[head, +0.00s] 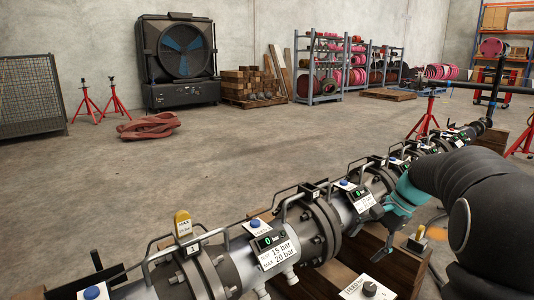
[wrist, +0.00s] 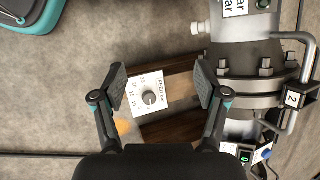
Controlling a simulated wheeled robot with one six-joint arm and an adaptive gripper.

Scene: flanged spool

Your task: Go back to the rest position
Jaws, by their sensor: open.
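My gripper (wrist: 161,88) is open in the wrist view, with nothing between its two dark fingers. Beyond the fingers is a white plate with a grey feed dial (wrist: 150,98) on a wooden block; contact cannot be seen. In the head view my gripper (head: 384,213) is a teal and dark shape beside the flanged spool (head: 232,265), partly hidden by my black arm. The feed dial (head: 369,289) shows at the bottom edge there. The spool runs diagonally and carries bolted flanges, handles, blue buttons and gauges; the nearest gauge (head: 268,241) reads 0 bar.
Red stands (head: 431,118) support the pipe's far end. A black fan (head: 180,62), shelves with reels (head: 320,68), a mesh cage (head: 32,95) and a red coil (head: 149,126) stand farther back. The concrete floor (head: 190,165) left of the spool is mostly clear.

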